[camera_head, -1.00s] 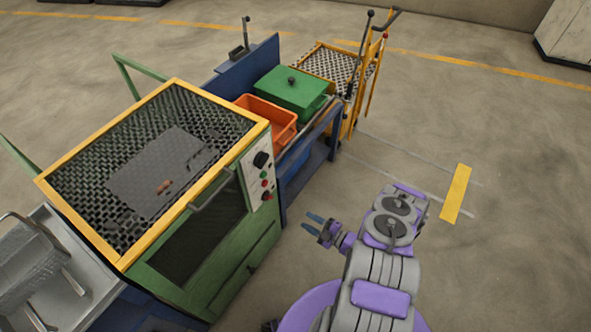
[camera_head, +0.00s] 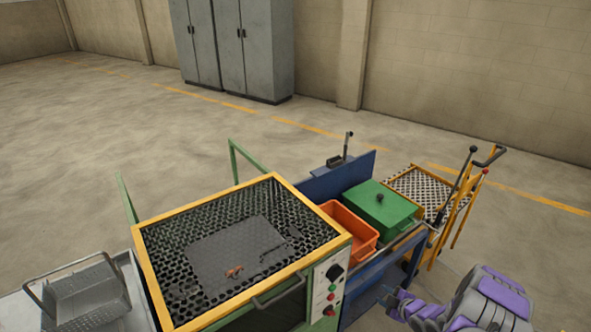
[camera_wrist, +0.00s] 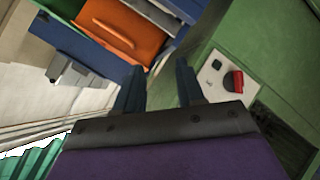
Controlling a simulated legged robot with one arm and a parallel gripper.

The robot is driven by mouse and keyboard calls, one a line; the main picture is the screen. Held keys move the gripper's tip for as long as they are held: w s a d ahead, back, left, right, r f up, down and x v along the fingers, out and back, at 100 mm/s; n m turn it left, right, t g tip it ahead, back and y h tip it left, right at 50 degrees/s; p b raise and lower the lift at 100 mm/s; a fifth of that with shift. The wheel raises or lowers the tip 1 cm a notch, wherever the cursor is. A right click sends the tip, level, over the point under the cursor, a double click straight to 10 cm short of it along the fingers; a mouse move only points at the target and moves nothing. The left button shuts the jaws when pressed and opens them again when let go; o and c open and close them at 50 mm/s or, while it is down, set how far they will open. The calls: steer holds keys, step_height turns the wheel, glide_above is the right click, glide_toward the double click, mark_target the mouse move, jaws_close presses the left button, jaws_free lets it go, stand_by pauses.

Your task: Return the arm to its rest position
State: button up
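My arm (camera_head: 480,305) is purple and grey and shows at the lower right of the head view, cut off by the bottom edge. My gripper (camera_head: 385,293) is at its left end, in front of the blue bench and right of the green furnace. In the wrist view my gripper (camera_wrist: 160,82) has two dark fingers standing apart with nothing between them. Beyond them are the furnace's panel with a red knob (camera_wrist: 234,82) and the orange bin (camera_wrist: 124,30). The rest of my arm is out of view.
The green furnace (camera_head: 278,312) has a yellow-rimmed mesh top with small copper-coloured pieces on it. Right of it are the blue bench (camera_head: 322,187), orange bin (camera_head: 352,235), green lidded box (camera_head: 378,211) and yellow cart (camera_head: 413,172). A grey basket (camera_head: 85,297) stands left. Open floor lies behind.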

step_height(320, 180, up, 7)
steer(key=w+m+g+h, duration=0.1)
steer(key=w+m+h, duration=0.1)
steer(key=s+a+r+m+g+h, duration=0.1)
steer(key=s+r+m+g+h, duration=0.15)
steer(key=s+r, duration=0.55)
steer(key=s+a+r+m+g+h, duration=0.2)
steer(key=s+r+m+g, duration=0.1)
steer(key=r, duration=0.8)
steer(key=s+a+r+m+g, duration=0.2)
steer(key=s+a+r, duration=0.2)
steer(key=s, duration=0.7)
steer(key=s+a+r+m+g+y, duration=0.1)
steer(key=s+a+r, duration=0.3)
steer(key=s, duration=0.8)
steer(key=s+a+r+m+g, duration=0.3)
steer(key=s+a, duration=0.3)
steer(key=s, duration=0.6)
steer(key=shift+s+a+r+m+y, duration=0.15)
steer(key=shift+s+r+m+y, duration=0.15)
steer(key=shift+r+m, duration=0.25)
steer(key=shift+o, duration=0.2)
steer(key=shift+w, duration=0.15)
